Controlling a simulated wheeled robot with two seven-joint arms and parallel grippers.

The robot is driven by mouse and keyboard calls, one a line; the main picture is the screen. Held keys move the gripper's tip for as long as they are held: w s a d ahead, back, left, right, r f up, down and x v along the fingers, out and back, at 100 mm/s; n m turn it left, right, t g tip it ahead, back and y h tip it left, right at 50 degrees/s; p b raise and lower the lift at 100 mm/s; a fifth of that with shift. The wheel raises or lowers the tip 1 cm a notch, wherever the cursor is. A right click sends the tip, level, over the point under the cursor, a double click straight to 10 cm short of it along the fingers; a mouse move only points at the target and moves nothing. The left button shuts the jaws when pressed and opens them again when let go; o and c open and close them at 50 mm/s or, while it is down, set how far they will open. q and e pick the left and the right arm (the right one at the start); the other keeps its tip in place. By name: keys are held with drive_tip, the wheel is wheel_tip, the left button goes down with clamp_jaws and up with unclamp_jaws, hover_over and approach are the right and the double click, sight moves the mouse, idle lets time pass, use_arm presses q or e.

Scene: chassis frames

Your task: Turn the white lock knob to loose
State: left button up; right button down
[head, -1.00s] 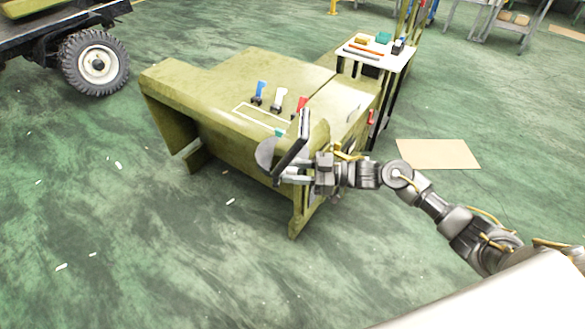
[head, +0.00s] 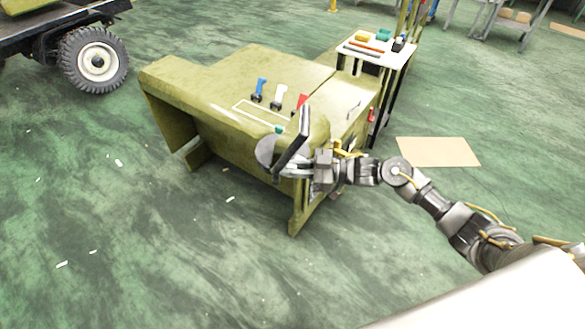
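A white knob (head: 279,95) on a dark base stands on top of the olive-green chassis frame (head: 225,88), between a blue knob (head: 261,87) and a red knob (head: 302,101). My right gripper (head: 290,171) is at the near right corner of the frame, nearer to the camera than the knobs and apart from the white one. A grey disc (head: 266,152) and a dark slanted bar (head: 292,143) overlap the gripper; I cannot tell whether it grips either one. Its finger opening is unclear. My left gripper is not in view.
A white-topped stand (head: 385,54) with small coloured items is behind the frame. A tan board (head: 437,152) lies on the floor at right. A vehicle wheel (head: 95,60) is at upper left. The green floor in front is largely clear.

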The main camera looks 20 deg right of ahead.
drive_tip(key=n+b, duration=0.1)
drive_tip(key=n, duration=0.1)
drive_tip(key=n+b, duration=0.1)
drive_tip(key=b, duration=0.1)
drive_tip(key=n+b, duration=0.1)
drive_tip(key=n, duration=0.1)
drive_tip(key=shift+s+a+f+n+b, duration=0.1)
drive_tip(key=shift+s+f+n+b, duration=0.2)
drive_tip(key=shift+f+b, duration=0.1)
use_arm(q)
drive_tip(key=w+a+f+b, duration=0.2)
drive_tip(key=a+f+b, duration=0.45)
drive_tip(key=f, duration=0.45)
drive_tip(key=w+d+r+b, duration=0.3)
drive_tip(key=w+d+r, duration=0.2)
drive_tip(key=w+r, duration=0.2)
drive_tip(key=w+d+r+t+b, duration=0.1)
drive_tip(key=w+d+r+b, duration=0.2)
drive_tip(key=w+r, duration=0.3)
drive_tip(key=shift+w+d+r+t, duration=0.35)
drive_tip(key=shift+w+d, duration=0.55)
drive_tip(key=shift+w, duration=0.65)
use_arm(e)
drive_tip(key=shift+s+f+n, duration=0.1)
drive_tip(key=shift+n, duration=2.85)
drive_tip(key=shift+s+f+n, duration=0.1)
drive_tip(key=shift+n, duration=2.85)
drive_tip(key=c, duration=1.4)
unclamp_jaws()
